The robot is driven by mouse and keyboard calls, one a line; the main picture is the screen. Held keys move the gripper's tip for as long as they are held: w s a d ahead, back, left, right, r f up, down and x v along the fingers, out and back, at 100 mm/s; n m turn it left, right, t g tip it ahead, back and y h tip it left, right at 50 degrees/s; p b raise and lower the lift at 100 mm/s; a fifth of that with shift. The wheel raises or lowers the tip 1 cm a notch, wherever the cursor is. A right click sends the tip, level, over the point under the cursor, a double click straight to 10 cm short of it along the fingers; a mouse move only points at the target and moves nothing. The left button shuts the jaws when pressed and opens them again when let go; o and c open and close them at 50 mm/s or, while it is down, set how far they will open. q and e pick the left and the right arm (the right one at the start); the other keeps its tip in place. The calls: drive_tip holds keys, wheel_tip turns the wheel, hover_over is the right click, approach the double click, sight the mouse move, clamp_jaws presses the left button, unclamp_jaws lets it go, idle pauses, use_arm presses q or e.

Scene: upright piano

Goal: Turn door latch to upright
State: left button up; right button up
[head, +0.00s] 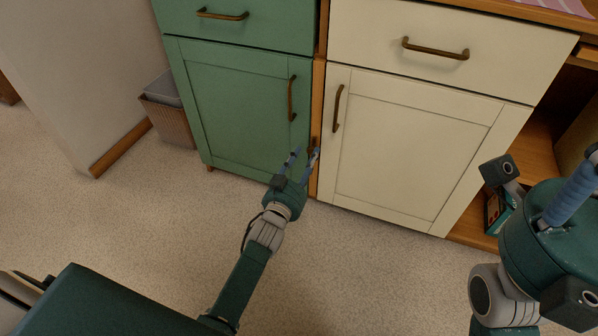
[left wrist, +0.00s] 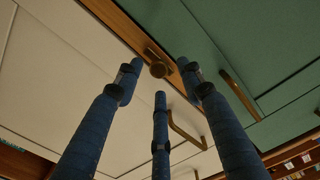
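The brown door latch (head: 313,146) sits on the wooden strip between the green door (head: 237,108) and the cream door (head: 415,145). In the left wrist view the latch (left wrist: 158,69) shows as a round knob with a short dark bar behind it; its exact angle is hard to tell. My left gripper (head: 304,153) is at the latch, its blue fingers spread. In the left wrist view the fingers (left wrist: 160,85) stand apart around the knob, with no clear contact. My right gripper (head: 585,170) is at the right edge, partly cut off; its opening cannot be told.
Brown handles are on the green door (head: 292,98) and cream door (head: 337,108), near the latch. Drawers with handles are above. A basket (head: 168,115) stands left of the cabinet. Open shelving (head: 535,145) is at the right. The floor (head: 370,265) in front is clear.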

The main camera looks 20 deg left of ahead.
use_arm(q)
drive_tip(key=s, duration=1)
drive_tip(key=shift+s+a, duration=0.15)
drive_tip(key=shift+s, duration=0.1)
drive_tip(key=shift+r, duration=0.1)
